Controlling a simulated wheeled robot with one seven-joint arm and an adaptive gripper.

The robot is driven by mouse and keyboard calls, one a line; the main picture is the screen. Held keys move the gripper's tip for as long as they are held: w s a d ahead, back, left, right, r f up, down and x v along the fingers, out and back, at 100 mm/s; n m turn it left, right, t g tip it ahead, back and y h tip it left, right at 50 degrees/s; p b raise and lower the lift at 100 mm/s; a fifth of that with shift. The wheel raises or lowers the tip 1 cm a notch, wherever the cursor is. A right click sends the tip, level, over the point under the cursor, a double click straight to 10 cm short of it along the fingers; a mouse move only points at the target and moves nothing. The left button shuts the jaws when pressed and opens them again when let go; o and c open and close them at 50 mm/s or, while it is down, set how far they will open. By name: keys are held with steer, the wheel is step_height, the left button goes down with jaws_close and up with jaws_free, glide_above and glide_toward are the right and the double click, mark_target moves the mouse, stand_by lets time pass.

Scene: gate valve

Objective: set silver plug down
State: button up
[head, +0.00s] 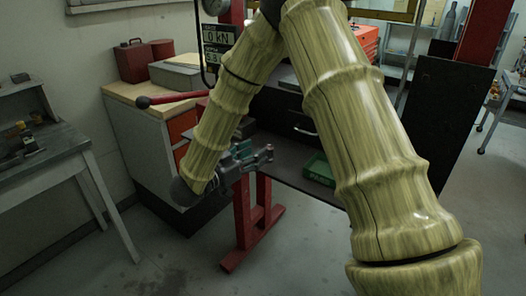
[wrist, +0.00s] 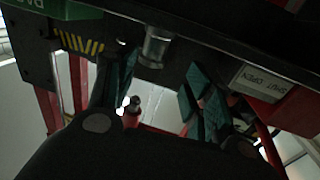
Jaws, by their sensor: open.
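The silver plug (wrist: 157,46) is a short shiny cylinder at the upper middle of the wrist view, against the dark bench (wrist: 215,38). My gripper (wrist: 162,65) is open, with one teal-padded finger on each side of the plug's line. A gap shows between the plug and the right finger. I cannot tell whether the left finger touches it. In the head view my gripper (head: 243,152) is at the left end of the dark bench top, above a red leg. The plug cannot be made out clearly there.
A green bin (head: 318,168) sits on the bench to the right of my gripper. A "SHUT OPEN" label (wrist: 262,80) is on the bench edge. A red lever (head: 170,98) extends left over a cabinet (head: 150,135). Bare floor lies in front.

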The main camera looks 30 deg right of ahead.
steer(key=v, duration=0.5)
steer(key=s+a+f+n+t+y, duration=0.15)
steer(key=f+n+y, duration=0.35)
steer(key=f, duration=1)
steer(key=s+a+f+n+t+y, duration=0.1)
steer(key=s+f+n+t+y, duration=0.4)
steer(key=f, duration=1)
steer(key=s+a+f+n+g+y, duration=0.35)
steer(key=s+f+g+y, duration=0.2)
steer(key=s+f, duration=0.65)
steer(key=s+f+g+y, duration=0.1)
steer(key=s+g, duration=0.1)
steer(key=s, duration=0.6)
steer(key=s+a+f+n+g+y, duration=0.1)
steer(key=s+f+g, duration=0.1)
steer(key=s, duration=0.7)
steer(key=shift+s+a+f+g+b, duration=0.2)
steer(key=shift+s+a+g+b, duration=0.15)
steer(key=shift+g, duration=0.35)
